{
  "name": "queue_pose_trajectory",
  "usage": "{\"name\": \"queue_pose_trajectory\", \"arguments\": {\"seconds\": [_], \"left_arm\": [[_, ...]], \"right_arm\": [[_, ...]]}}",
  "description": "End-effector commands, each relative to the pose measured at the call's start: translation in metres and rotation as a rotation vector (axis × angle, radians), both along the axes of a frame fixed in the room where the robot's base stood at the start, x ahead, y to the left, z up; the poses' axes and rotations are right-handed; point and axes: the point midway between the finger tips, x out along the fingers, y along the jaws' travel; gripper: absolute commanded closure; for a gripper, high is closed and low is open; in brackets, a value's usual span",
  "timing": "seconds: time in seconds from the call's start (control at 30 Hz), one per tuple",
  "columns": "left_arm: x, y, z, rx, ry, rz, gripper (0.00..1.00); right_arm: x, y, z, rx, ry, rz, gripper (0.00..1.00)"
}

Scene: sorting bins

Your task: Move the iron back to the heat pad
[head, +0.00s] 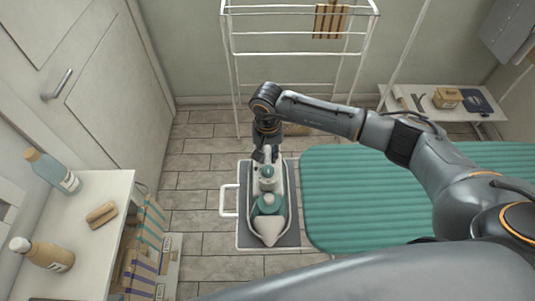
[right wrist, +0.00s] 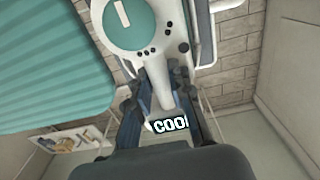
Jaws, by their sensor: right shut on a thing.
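The iron (head: 268,204) is white and grey with a teal dial. It sits over the heat pad (head: 292,236), a dark grey pad in a white frame beside the ironing board, with its pointed tip toward me. I cannot tell whether it touches the pad. My right gripper (head: 265,153) is shut on the far end of the iron. In the right wrist view the iron (right wrist: 150,62) runs up from between my fingers (right wrist: 165,108), with its teal dial showing. My left gripper is not in view.
The teal ironing board (head: 375,195) is just right of the pad. A white table (head: 75,235) with bottles and a brush stands at left. A white drying rack (head: 300,52) is behind, and a low shelf (head: 425,112) at back right. Tiled floor is clear left of the pad.

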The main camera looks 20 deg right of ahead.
Motion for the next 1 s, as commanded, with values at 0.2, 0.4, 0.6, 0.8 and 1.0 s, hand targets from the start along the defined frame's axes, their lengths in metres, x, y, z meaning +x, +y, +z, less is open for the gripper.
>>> {"name": "queue_pose_trajectory", "arguments": {"seconds": [0.2,0.4,0.6,0.8,1.0], "left_arm": [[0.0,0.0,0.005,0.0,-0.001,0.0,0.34],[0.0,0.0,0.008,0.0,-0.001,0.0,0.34],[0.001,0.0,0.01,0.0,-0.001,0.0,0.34],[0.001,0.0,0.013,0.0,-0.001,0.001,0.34],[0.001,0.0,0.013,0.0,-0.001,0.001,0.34]], "right_arm": [[0.003,0.001,0.014,0.004,-0.006,0.0,1.0],[0.002,0.001,0.022,0.003,-0.006,0.0,1.0],[0.002,0.0,0.03,0.002,-0.006,0.0,1.0],[0.002,0.001,0.038,0.003,-0.005,0.0,1.0],[0.002,0.001,0.039,0.003,-0.005,0.0,1.0]]}}
